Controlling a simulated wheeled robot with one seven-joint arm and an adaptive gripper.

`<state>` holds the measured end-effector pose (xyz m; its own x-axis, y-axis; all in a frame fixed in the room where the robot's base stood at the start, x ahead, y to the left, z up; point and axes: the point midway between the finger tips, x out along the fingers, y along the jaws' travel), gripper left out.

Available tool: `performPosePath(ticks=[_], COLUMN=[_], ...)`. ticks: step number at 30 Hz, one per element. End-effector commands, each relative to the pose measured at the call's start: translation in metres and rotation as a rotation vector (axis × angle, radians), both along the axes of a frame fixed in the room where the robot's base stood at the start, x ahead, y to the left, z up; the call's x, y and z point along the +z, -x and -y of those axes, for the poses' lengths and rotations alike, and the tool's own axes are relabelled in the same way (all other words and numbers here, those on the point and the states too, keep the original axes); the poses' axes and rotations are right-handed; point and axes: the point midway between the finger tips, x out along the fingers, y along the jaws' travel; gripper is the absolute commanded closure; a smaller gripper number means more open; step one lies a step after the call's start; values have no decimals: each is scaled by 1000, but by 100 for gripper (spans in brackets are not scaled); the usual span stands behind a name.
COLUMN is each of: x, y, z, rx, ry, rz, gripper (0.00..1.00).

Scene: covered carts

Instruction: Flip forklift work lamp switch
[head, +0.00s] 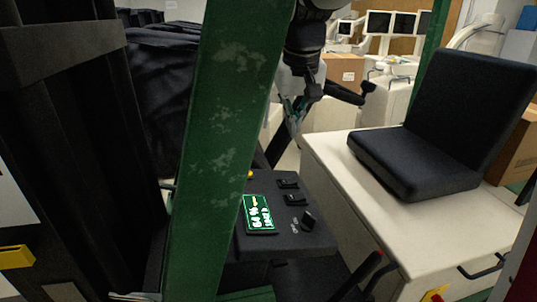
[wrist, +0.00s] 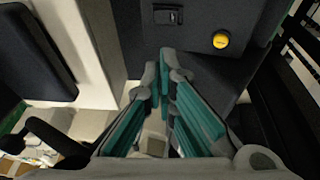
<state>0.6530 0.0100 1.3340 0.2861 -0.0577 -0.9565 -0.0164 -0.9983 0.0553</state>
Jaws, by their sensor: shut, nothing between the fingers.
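The forklift's dark console (head: 270,240) carries two small black rocker switches, one farther (head: 288,184) and one nearer (head: 295,199). I cannot tell which of them is the work lamp switch. One rocker switch (wrist: 168,16) shows at the top of the wrist view, near a yellow button (wrist: 221,40). My gripper (wrist: 160,66) is shut and empty, its teal-padded fingers pointing toward the console edge, apart from the switches. In the head view my gripper (head: 292,125) hangs above and beyond the console, partly behind the green post.
A scraped green post (head: 215,130) stands in front of the console's left side. A lit display (head: 259,213) and a black knob (head: 308,220) share the console. A black seat (head: 430,165) on a pale body stands to the right. Black levers (head: 365,270) rise at the front.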

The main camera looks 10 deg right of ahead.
Motion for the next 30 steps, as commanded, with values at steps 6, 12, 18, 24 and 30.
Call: performPosePath(ticks=[6,12,18,24,30], x=[-32,-70,-104,-124,-131], y=[-7,-18,-24,-25,-26], z=[2,4,8,11,12], rx=[0,-2,-3,0,-1], ry=[1,1,0,0,0], rz=[-8,-7,-7,-4,-2], gripper=[100,100,100,100,100])
